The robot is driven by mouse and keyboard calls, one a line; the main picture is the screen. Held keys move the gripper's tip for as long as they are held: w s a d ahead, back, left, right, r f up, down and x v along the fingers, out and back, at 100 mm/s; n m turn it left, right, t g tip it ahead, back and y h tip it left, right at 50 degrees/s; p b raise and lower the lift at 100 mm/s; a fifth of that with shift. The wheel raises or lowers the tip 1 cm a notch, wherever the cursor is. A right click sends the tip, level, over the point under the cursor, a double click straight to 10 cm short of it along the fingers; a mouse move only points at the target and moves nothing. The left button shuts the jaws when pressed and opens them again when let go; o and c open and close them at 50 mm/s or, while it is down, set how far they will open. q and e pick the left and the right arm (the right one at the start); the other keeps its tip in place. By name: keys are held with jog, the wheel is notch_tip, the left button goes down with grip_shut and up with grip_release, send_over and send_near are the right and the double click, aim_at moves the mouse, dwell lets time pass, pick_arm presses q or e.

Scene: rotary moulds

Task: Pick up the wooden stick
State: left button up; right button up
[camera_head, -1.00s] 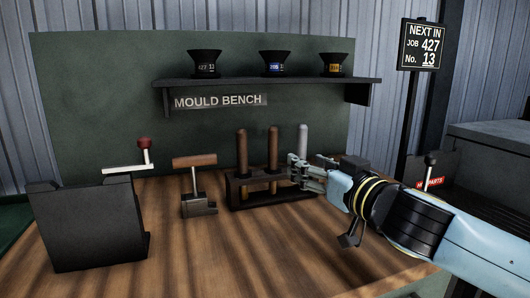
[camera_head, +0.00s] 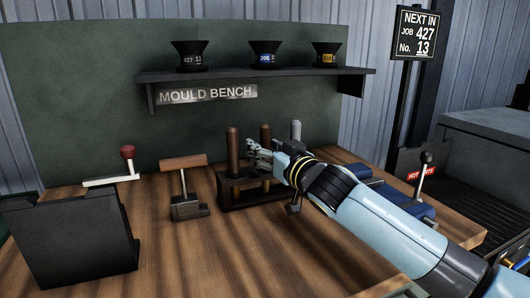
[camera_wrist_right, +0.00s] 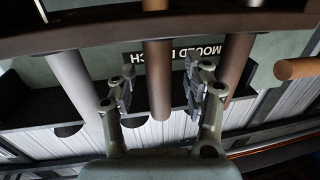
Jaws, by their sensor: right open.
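A black rack (camera_head: 265,193) on the bench holds three upright sticks: a dark brown wooden one (camera_head: 232,150) on the left, a brown wooden one (camera_head: 265,134) in the middle and a grey one (camera_head: 296,130) on the right. My right gripper (camera_head: 253,157) is at the rack and hides the lower middle stick. In the right wrist view, the picture is upside down; the open gripper (camera_wrist_right: 160,72) has the middle stick (camera_wrist_right: 158,100) between its fingers in the picture. Visible gaps show on both sides, and I cannot tell its depth. My left gripper is out of view.
A wooden-handled tool (camera_head: 187,190) stands left of the rack, and a dark box (camera_head: 75,240) with a red-knobbed crank (camera_head: 127,152) is further left. A shelf (camera_head: 260,75) with three black cups is above. The front bench is clear.

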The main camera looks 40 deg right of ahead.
jog(key=shift+w, duration=0.25)
grip_shut()
dwell(0.8)
